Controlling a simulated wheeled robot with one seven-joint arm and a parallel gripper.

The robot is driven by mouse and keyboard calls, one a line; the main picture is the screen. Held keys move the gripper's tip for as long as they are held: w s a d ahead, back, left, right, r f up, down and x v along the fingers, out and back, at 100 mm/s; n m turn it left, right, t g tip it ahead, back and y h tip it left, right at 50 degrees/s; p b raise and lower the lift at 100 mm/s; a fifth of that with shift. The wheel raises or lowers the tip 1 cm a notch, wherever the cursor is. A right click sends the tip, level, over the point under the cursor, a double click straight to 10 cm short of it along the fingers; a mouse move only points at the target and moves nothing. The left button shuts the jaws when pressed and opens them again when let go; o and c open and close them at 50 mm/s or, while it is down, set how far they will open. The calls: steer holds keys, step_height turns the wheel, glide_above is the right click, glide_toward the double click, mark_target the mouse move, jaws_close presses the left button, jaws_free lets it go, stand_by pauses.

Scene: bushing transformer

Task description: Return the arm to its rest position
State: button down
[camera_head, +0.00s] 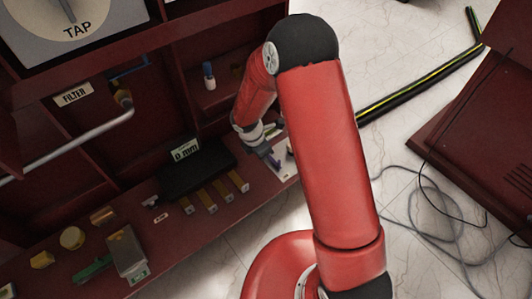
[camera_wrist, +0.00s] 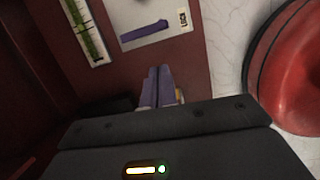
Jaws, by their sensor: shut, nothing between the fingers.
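My red arm crosses the middle of the head view, bent at a black elbow, with its forearm reaching down and left into the red cabinet. My gripper (camera_head: 273,161) is over the right end of the cabinet's shelf, by a white plate (camera_head: 287,171). In the wrist view, the two purple fingers of my gripper (camera_wrist: 160,70) are together, with nothing between them. They point toward the white plate (camera_wrist: 130,42), which carries a purple bar (camera_wrist: 145,34). The fingertips look apart from the bar.
The red shelf (camera_head: 215,225) holds a black block (camera_head: 195,168), several yellowish bars and a grey box (camera_head: 127,254). A grey pipe (camera_head: 75,143) crosses the cabinet at left. Cables (camera_head: 435,205) lie on the pale floor at right, beside a dark red panel (camera_head: 475,150).

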steer(key=shift+p+v, duration=0.35)
steer(key=shift+v, duration=0.75)
steer(key=shift+d+r, duration=0.1)
steer(key=s+d+r+m+t, duration=0.1)
steer(key=s+d+r+m, duration=0.2)
steer(key=r, duration=0.5)
steer(key=s+d+r+m, duration=0.1)
steer(key=d+r+m, duration=0.35)
steer(key=r, duration=0.25)
steer(key=s+d+r+m+t, duration=0.15)
steer(key=r+m, duration=0.25)
steer(key=r, duration=0.4)
steer(key=s+d+r+m+t+y, duration=0.1)
steer(key=s+d+r+m, duration=0.1)
steer(key=s+r+m, duration=0.3)
steer(key=s+d+r+m+y, duration=0.1)
steer(key=s+r+m, duration=0.4)
steer(key=s, duration=0.7)
steer(key=shift+d+m+t+p, duration=0.4)
steer(key=shift+d+m, duration=0.4)
steer(key=shift+m, duration=0.45)
steer(key=shift+r, duration=0.1)
